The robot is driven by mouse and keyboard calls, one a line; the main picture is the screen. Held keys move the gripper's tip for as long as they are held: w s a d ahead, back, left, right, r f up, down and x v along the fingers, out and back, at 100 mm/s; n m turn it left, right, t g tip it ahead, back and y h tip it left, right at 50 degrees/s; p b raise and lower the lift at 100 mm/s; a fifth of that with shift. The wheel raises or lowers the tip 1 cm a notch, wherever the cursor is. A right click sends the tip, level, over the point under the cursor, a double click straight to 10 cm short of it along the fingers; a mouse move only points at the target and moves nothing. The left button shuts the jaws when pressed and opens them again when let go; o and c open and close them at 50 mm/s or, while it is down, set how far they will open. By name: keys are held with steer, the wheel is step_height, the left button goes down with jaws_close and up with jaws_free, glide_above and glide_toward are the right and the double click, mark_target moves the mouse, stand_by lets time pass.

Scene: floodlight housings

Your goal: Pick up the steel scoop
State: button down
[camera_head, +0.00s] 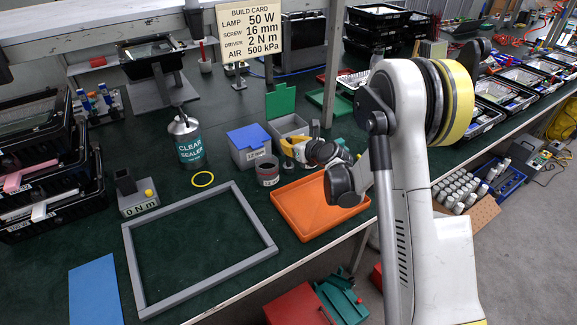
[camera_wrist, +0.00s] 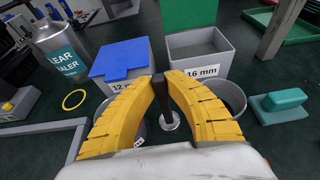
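The steel scoop shows in the wrist view as a dark upright handle (camera_wrist: 160,93) with a round, shiny steel end (camera_wrist: 170,122) at its lower end. The yellow fingers of my gripper (camera_wrist: 161,78) come in from both sides, and their tips close against the handle near its top. Whether the steel end touches anything below cannot be told. In the head view my gripper (camera_head: 293,152) is over the bench beside a grey cup (camera_head: 267,174); the scoop cannot be made out there.
Round cups flank the fingers; one shows on the right (camera_wrist: 232,97). Behind stand a blue-lidded bin (camera_wrist: 122,62) and an open grey bin (camera_wrist: 200,50). A teal-handled block (camera_wrist: 280,102) lies right. An orange tray (camera_head: 300,212) and a grey frame (camera_head: 135,265) lie in front.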

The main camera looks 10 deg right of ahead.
steer(key=shift+r, duration=0.1)
stand_by(0.3)
step_height(320, 180, up, 4)
steer(key=p, duration=0.2)
steer(key=shift+r+p, duration=0.2)
steer(key=shift+p, duration=0.1)
steer(key=s+d+r+p, duration=0.3)
steer(key=s+d+r, duration=0.3)
steer(key=d, duration=0.4)
steer(key=shift+r+p, duration=0.2)
steer(key=shift+p, duration=0.15)
